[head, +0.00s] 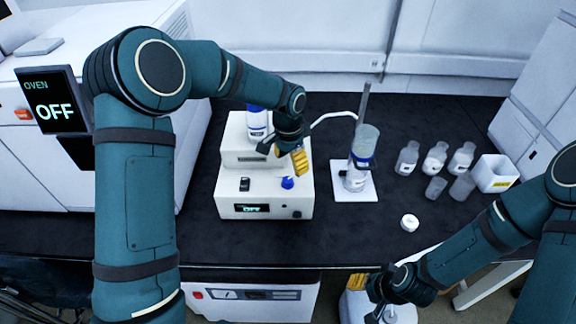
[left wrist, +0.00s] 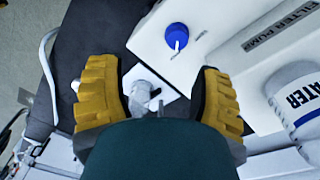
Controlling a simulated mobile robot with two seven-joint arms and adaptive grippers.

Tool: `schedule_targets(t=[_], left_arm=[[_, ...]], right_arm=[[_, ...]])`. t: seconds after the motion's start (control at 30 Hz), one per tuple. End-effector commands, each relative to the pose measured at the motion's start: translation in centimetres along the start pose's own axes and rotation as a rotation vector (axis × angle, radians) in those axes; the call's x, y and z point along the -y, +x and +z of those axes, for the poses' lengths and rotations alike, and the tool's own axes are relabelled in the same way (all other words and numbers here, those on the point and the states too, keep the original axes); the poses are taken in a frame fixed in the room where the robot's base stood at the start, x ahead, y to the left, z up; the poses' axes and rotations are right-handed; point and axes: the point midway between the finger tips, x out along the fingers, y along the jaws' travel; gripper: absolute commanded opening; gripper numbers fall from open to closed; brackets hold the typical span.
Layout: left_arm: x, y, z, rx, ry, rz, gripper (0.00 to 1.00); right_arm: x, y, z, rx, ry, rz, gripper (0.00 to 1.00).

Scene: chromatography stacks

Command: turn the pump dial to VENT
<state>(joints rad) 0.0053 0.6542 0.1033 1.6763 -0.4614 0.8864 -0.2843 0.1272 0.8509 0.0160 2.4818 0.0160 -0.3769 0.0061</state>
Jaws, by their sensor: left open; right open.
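The filter pump (head: 228,204) is a white box on the black bench, and its small display reads OFF. Its blue dial (head: 287,183) is on the top face at the right. In the left wrist view the dial (left wrist: 177,36) has a pale pointer mark, but no position labels are readable. My left gripper (head: 298,160) is above the pump, just behind and above the dial. Its yellow fingers (left wrist: 157,95) are wide apart with nothing gripped; the dial lies beyond them, not between. My right gripper (head: 392,284) is open at the bench's front edge.
A water bottle (head: 257,122) stands on the pump's rear part, close to my left gripper. A flask assembly (head: 359,170) with a rod and hose stands to the right. Several bottles, a white bin (head: 495,173) and a white cap (head: 409,222) are further right.

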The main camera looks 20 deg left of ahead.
Motion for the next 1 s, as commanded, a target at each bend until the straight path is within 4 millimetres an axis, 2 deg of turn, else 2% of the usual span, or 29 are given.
schedule_targets(t=[0.03,0.1,0.17,0.27,0.37,0.8,1.0], left_arm=[[0.7,-1.6,-0.2,0.012,0.015,-0.021,0.66],[1.2,-2.7,-0.2,0.03,0.026,-0.036,0.66],[1.5,-3.1,-0.2,0.039,0.032,-0.043,0.66],[1.6,-2.6,-0.1,0.045,0.034,-0.045,0.66],[1.7,-1.3,0.0,0.045,0.033,-0.043,0.66],[2.0,7.1,0.3,0.044,0.032,-0.041,0.66],[2.1,9.7,0.4,0.044,0.032,-0.042,0.66]], right_arm=[[0.1,-0.2,-0.1,-0.001,0.001,0.0,0.47],[0.1,-0.3,-0.1,-0.002,0.001,0.001,0.47],[0.1,-0.3,-0.1,-0.002,0.001,0.001,0.47],[0.0,-0.2,-0.1,-0.002,0.001,0.001,0.47],[0.0,-0.1,-0.1,-0.001,0.001,0.001,0.47],[-0.2,0.6,0.3,0.006,-0.001,0.0,0.47],[-0.3,0.8,0.4,0.008,-0.002,0.0,0.47]])
